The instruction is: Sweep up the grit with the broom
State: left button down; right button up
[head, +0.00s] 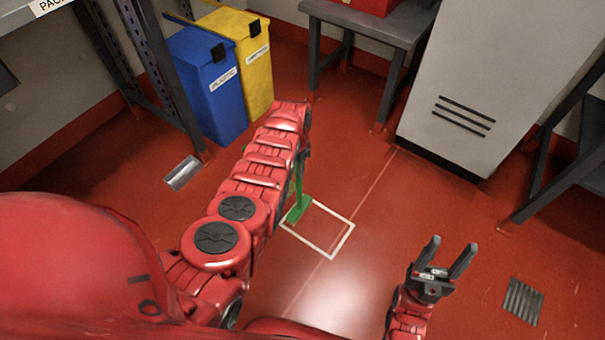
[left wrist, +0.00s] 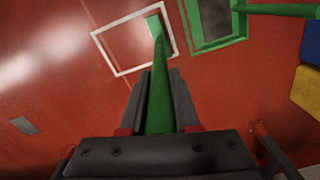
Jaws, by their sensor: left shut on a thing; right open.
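My left gripper (head: 303,158) is shut on the green handle of the broom; in the left wrist view the handle (left wrist: 160,105) runs between its two fingers. The broom's green foot (head: 298,209) is at a corner of a white square outline (head: 343,243) on the floor. A dark pan with a green rim (left wrist: 243,28), likely a dustpan, lies beside the square in the left wrist view, with a green bar (left wrist: 280,10) going right. My left arm hides most of that area in the head view. My right gripper (head: 449,261) is open and empty. I cannot make out any grit.
A blue bin (head: 215,100) and a yellow bin (head: 255,70) stand behind my left arm. A grey cabinet (head: 490,90) and a dark table (head: 375,25) stand at the back. Red floor right of the square is clear; a ribbed grey plate (head: 522,300) lies further right.

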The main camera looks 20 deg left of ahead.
pick_arm(q)
jog(key=a+b, duration=0.1)
jog(key=w+a+b, duration=0.1)
jog(key=a+b, duration=0.1)
jog(key=shift+a+f, duration=0.1)
jog(key=shift+a, duration=0.2)
